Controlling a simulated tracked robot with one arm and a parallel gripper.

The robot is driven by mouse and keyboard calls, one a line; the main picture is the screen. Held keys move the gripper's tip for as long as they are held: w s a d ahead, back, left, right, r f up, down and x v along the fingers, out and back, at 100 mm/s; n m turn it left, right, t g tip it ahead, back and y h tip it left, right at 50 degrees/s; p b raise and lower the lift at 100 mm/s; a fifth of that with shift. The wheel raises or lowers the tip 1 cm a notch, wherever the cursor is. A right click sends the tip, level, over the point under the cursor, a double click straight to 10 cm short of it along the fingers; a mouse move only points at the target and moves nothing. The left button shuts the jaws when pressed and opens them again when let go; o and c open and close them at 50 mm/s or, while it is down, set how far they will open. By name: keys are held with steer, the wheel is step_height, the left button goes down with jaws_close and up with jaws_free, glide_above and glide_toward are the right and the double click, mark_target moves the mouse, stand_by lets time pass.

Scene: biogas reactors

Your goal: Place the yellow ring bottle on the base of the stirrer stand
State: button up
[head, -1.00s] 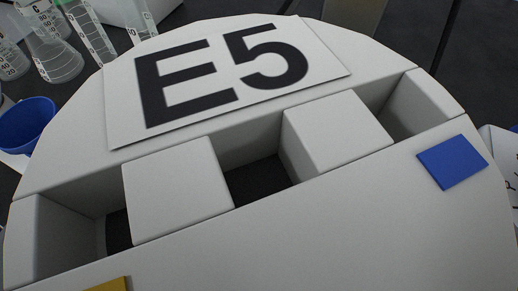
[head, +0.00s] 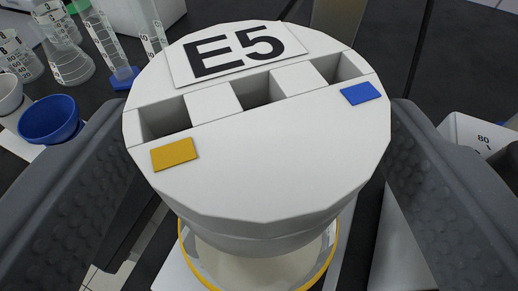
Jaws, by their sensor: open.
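The yellow ring bottle shows from above. It has a wide white lid (head: 280,150) marked E5, with square recesses and a yellow and a blue patch. Below the lid, part of its yellow ring (head: 331,262) shows around a pale body. My gripper (head: 258,122) is open, with one dark grey finger on each side of the lid. A gap shows beside both fingers, and nothing is held. The lid hides most of the bottle. I cannot make out the stirrer stand or its base.
Blue cup (head: 50,120), white cup (head: 9,94) and several clear graduated vessels (head: 70,62) stand at the upper left. A white box (head: 475,135) is at the right, beside the right finger. Dark bench top (head: 400,60) is clear at the upper right.

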steer(key=v, duration=0.9)
steer(key=shift+p, duration=0.35)
steer(key=shift+a+r, duration=0.1)
steer(key=shift+r, duration=0.05)
steer(key=s+d+r+y, duration=0.1)
steer(key=d+r, duration=0.2)
steer(key=r, duration=0.8)
steer(key=d+r+y, duration=0.1)
steer(key=d+r, duration=0.2)
steer(key=r, duration=0.8)
steer(key=s+d+r+h, duration=0.2)
steer(key=s+d+r, duration=0.8)
steer(key=d+r, duration=0.4)
steer(key=shift+s+d+r+m+t+h, duration=0.3)
steer(key=shift+s+d+r+t+h, duration=0.1)
steer(key=shift+r, duration=0.2)
steer(key=shift+a, duration=0.1)
